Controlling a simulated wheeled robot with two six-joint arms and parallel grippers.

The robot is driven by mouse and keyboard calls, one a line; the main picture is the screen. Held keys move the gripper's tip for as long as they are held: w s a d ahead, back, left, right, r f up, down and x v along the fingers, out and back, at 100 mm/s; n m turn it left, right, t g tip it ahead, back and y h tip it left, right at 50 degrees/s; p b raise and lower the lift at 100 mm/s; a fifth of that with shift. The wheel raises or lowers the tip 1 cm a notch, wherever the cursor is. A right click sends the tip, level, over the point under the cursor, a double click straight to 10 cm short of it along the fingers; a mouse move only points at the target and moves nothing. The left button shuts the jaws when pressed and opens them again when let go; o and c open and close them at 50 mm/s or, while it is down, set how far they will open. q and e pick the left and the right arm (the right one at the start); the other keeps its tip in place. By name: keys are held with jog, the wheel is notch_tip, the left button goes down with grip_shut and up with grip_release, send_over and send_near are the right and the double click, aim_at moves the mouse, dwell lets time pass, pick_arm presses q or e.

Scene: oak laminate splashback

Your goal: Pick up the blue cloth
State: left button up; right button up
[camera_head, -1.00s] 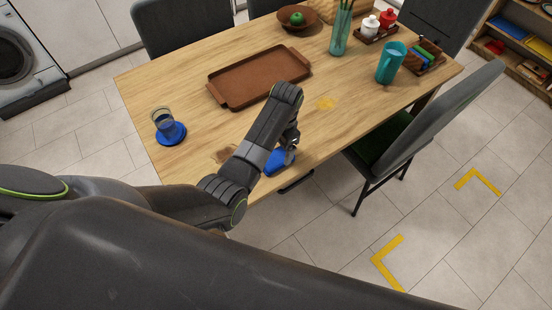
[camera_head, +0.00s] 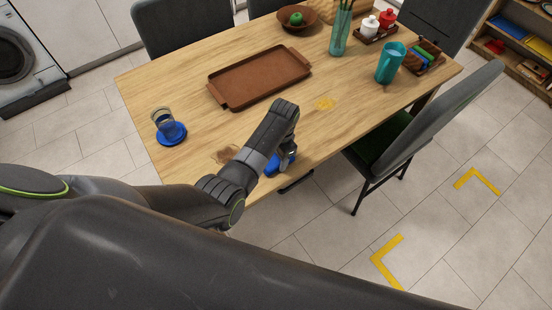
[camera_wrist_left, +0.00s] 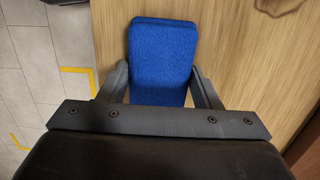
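The blue cloth (camera_head: 271,166) lies folded near the front edge of the wooden table, partly hidden by my left gripper (camera_head: 284,163). In the left wrist view the cloth (camera_wrist_left: 163,62) is a thick, rounded blue block. My left gripper (camera_wrist_left: 161,80) is open, with one finger on each side of the cloth's near end. I cannot tell whether the fingers touch its sides. My right gripper is not in view.
A grey chair (camera_head: 437,112) is to the right. A brown stain (camera_head: 224,155) lies left of my gripper.

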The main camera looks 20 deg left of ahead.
pick_arm(q)
jog(key=c, duration=0.4)
jog(key=shift+r, duration=0.1)
notch_tip(320, 180, up, 10)
jog(key=shift+f, duration=0.1)
dwell(0.4)
